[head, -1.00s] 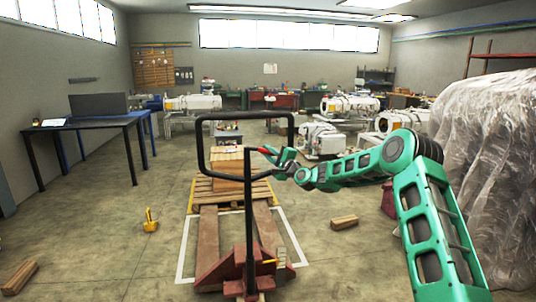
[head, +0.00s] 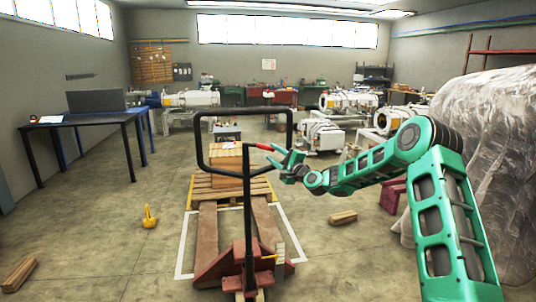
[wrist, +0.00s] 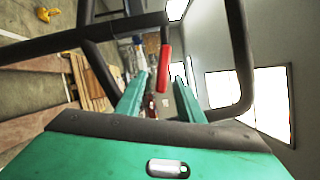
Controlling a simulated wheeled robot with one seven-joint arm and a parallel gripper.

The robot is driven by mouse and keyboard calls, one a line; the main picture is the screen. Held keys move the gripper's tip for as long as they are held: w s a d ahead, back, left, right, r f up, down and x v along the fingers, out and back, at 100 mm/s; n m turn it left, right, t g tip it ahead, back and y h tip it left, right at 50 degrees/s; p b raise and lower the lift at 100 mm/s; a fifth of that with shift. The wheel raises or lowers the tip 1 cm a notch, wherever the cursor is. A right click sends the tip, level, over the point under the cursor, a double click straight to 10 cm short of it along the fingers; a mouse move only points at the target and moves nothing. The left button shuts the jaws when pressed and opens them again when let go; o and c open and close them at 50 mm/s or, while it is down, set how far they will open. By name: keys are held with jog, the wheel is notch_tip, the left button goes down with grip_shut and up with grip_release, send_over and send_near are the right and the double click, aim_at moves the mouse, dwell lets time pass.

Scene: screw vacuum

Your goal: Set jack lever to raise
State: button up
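The jack lever (head: 264,147) is a short red-tipped handle on the black upright of the pallet jack's handle, inside the loop frame (head: 200,140). It points right, towards my gripper (head: 279,154). In the wrist view the red lever (wrist: 164,66) lies in the gap between the two green fingers of my gripper (wrist: 160,78), near their tips. The fingers are apart, and I see no clear contact with the lever. The red pallet jack (head: 218,268) stands with its forks under a wooden pallet (head: 201,184).
A wooden box (head: 226,160) sits on the pallet. Loose wooden blocks (head: 343,217) and a yellow object (head: 150,217) lie on the floor. A dark table (head: 75,122) is at left, and a plastic-covered stack (head: 490,150) at right. The black loop frame surrounds the gripper's working space closely.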

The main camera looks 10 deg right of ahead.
jog(key=v, duration=0.5)
